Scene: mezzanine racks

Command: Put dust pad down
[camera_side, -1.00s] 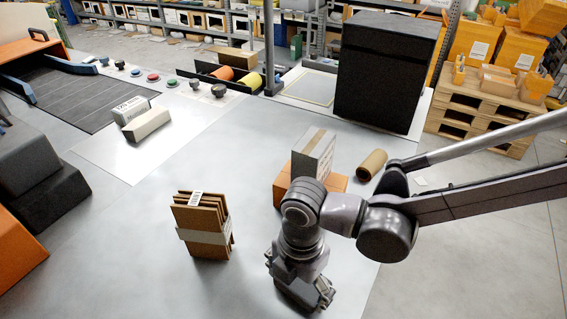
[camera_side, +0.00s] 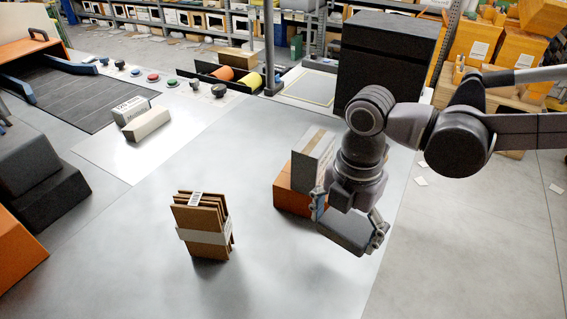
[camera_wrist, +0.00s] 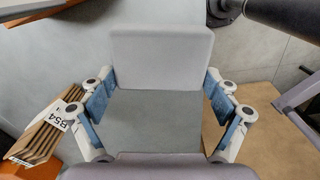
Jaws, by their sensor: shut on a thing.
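My gripper (camera_side: 348,222) hangs over the right part of the grey table (camera_side: 290,115), pointing down. It is shut on the dust pad (camera_side: 345,238), a flat grey block held across between the two fingers. In the wrist view the pad (camera_wrist: 160,58) spans the gap between the blue finger pads of my gripper (camera_wrist: 158,105). The pad appears raised above the table. Its exact height cannot be told.
A strapped cardboard bundle (camera_side: 204,228) stands left of my gripper. An orange-brown box (camera_side: 290,190) with a grey-white carton (camera_side: 312,150) stands just behind it. A black cabinet (camera_side: 375,60) is at the back right. The front middle of the table is clear.

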